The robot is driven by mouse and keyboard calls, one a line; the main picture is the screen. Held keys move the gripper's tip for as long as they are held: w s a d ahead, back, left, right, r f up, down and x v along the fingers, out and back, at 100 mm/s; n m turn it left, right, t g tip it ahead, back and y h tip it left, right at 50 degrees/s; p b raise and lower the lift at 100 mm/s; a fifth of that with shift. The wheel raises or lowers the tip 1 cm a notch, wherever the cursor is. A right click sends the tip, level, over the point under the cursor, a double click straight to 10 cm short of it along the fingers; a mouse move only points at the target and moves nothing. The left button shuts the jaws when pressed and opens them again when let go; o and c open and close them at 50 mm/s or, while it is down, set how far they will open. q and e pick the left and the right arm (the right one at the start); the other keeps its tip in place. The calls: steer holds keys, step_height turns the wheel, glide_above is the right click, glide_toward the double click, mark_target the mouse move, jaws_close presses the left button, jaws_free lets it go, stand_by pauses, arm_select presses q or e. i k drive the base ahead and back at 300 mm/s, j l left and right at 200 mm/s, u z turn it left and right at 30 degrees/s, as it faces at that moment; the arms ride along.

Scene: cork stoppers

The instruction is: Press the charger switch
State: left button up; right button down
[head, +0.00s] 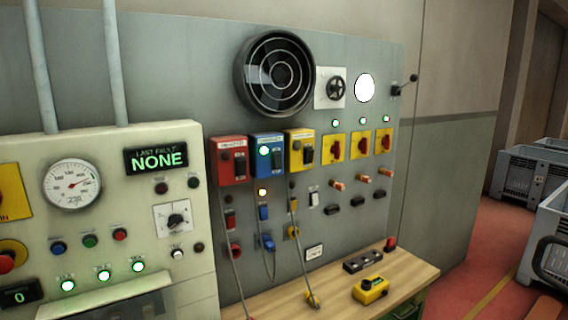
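A grey wall panel (215,70) carries many switches, and I cannot read which one is labelled as the charger's. A small white rocker switch (314,199) sits right of the middle of the panel. A white plate with small dark lettering (314,252) is lower down, just above the bench. Red (230,168), blue (268,170) and yellow (301,158) boxes with dark switches are mounted in a row. Neither of my grippers shows in the head view.
A cream control cabinet (110,220) with a gauge and a "NONE" display stands at the left. A wooden bench (405,272) holds a yellow control box (370,290). Cords hang in front of the panel. Grey crates (525,172) stand on the red floor at right.

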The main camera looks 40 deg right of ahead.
mark_target(278, 162)
steer(key=z, duration=1.45)
